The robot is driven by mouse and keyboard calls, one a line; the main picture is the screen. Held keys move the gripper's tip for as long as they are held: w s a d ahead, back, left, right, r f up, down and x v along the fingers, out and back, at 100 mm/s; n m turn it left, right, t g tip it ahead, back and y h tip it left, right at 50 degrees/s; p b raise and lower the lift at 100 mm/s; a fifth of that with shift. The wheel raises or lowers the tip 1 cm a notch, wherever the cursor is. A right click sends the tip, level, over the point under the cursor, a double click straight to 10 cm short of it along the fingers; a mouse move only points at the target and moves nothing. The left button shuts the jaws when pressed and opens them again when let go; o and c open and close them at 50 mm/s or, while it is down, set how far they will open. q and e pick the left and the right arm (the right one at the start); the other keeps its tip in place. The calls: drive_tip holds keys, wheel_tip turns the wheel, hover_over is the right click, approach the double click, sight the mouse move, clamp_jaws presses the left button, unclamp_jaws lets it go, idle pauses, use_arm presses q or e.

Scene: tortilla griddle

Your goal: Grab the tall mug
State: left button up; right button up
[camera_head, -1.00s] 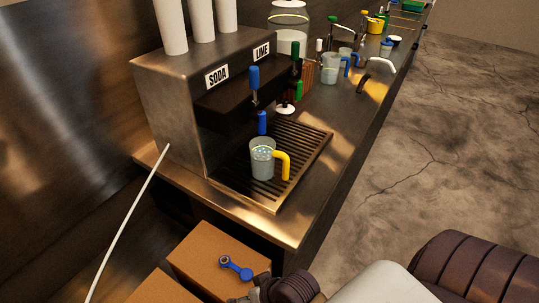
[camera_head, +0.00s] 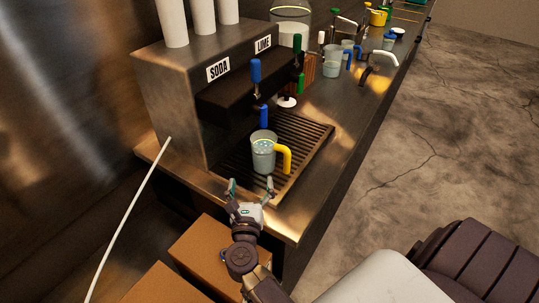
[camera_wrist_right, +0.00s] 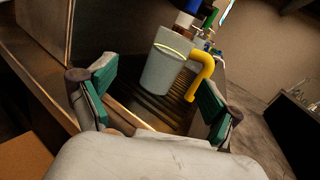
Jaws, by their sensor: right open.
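The tall mug (camera_head: 263,154) is a grey translucent cup with a yellow handle on its right side. It stands upright on the drip tray (camera_head: 312,133), below the blue tap of the dispenser. In the right wrist view the mug (camera_wrist_right: 160,70) appears ahead, between and beyond the open fingers, with its yellow handle (camera_wrist_right: 203,75) near the right finger. My right gripper (camera_head: 251,191) is open and empty, just in front of the mug and apart from it. It also shows in the right wrist view (camera_wrist_right: 155,103). My left gripper is not in view.
The soda and lime dispenser (camera_head: 165,92) stands behind and left of the mug. More mugs with blue handles (camera_head: 333,61) stand farther along the counter. Cardboard boxes (camera_head: 205,250) sit below the counter's near end. The counter strip right of the tray (camera_head: 330,180) is clear.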

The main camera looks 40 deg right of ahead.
sight(262, 158)
drive_tip(key=shift+s+d+f+m+g+h, duration=0.2)
drive_tip(key=shift+d+f+m+g+h, duration=0.25)
drive_tip(key=shift+m, duration=0.65)
drive_tip(key=shift+d+f+g, duration=0.15)
drive_tip(key=shift+d+g, duration=0.1)
drive_tip(key=shift+d, duration=0.1)
drive_tip(key=x, duration=0.9)
drive_tip(key=shift+w+d, duration=0.1)
drive_tip(key=x, duration=0.4)
drive_tip(key=shift+w+f, duration=0.15)
drive_tip(key=shift+w, duration=0.05)
drive_tip(key=shift+s, duration=0.1)
drive_tip(key=shift+c, duration=0.2)
drive_tip(key=c, duration=1.1)
drive_tip(key=shift+c, duration=1.4)
